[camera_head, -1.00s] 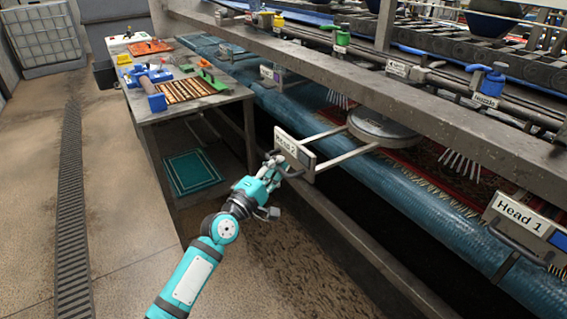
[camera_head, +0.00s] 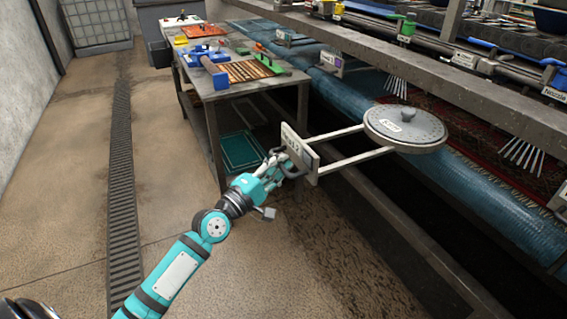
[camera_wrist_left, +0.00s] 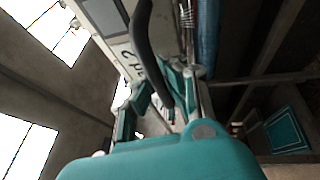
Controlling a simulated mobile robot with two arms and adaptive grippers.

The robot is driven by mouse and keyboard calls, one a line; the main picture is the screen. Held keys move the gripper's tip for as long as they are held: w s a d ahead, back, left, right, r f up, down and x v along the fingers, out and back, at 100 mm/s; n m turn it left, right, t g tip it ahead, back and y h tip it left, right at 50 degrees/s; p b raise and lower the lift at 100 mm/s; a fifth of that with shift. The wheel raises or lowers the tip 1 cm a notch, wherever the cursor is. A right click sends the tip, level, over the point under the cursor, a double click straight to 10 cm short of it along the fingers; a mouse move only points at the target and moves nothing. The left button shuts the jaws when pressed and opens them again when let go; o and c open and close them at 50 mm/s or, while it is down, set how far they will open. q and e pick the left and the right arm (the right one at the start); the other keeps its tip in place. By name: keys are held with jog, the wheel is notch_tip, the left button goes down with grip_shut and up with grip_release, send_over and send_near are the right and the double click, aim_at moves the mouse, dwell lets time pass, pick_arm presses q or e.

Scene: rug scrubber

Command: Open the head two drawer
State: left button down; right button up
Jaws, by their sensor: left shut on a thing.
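The head two drawer shows in the head view as a white front plate (camera_head: 299,151) on two rails that carry a round grey scrubbing disc (camera_head: 404,127). The drawer is pulled well out, with the disc clear of the beam above it. My left gripper (camera_head: 281,168) is shut on the dark handle (camera_head: 294,172) on the front plate. In the left wrist view the black handle (camera_wrist_left: 148,45) runs between the fingers, beside the plate (camera_wrist_left: 118,42) with partly hidden lettering. My right gripper does not show.
A metal work table (camera_head: 275,87) with brushes and tools stands behind and left of the drawer. A long grey beam (camera_head: 450,85) and a blue roller (camera_head: 450,207) lie to the right. The floor at left, with a drain grate (camera_head: 121,200), is clear.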

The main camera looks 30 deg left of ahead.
pick_arm(q)
jog(key=shift+r, duration=0.1)
jog(key=c, duration=1.4)
grip_release()
jog(key=shift+o, duration=0.2)
jog(key=v, duration=1.2)
